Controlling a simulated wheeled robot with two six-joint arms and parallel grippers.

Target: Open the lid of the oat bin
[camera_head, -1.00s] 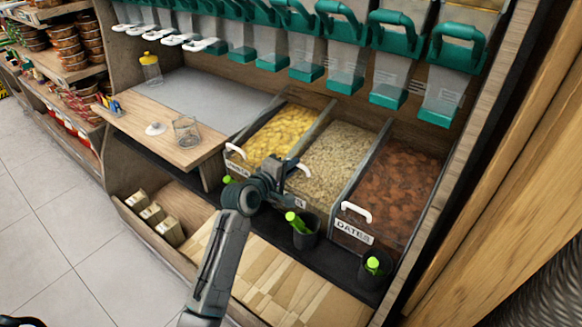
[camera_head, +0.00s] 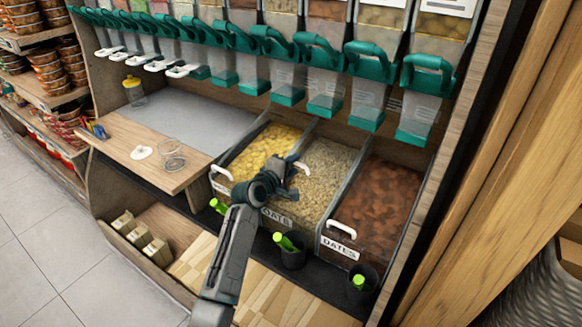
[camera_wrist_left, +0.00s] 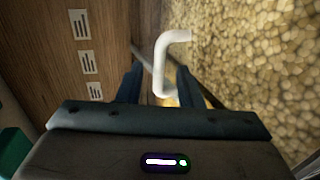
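In the left wrist view the bent white handle (camera_wrist_left: 163,62) stands in the gap between the two dark fingers of my left gripper (camera_wrist_left: 160,75). The fingers are apart, with space on both sides of the handle, and I see no clear contact. The lid appears down, though its clear panel is hard to make out. My right gripper is out of view.
A bin of yellow pieces (camera_head: 262,147) is left of the oats, and the dates bin (camera_head: 380,200) is right. Cups with green-handled scoops (camera_head: 290,248) stand in front. Teal-handled dispensers (camera_head: 330,55) hang above. A wooden wall (camera_head: 480,200) bounds the right.

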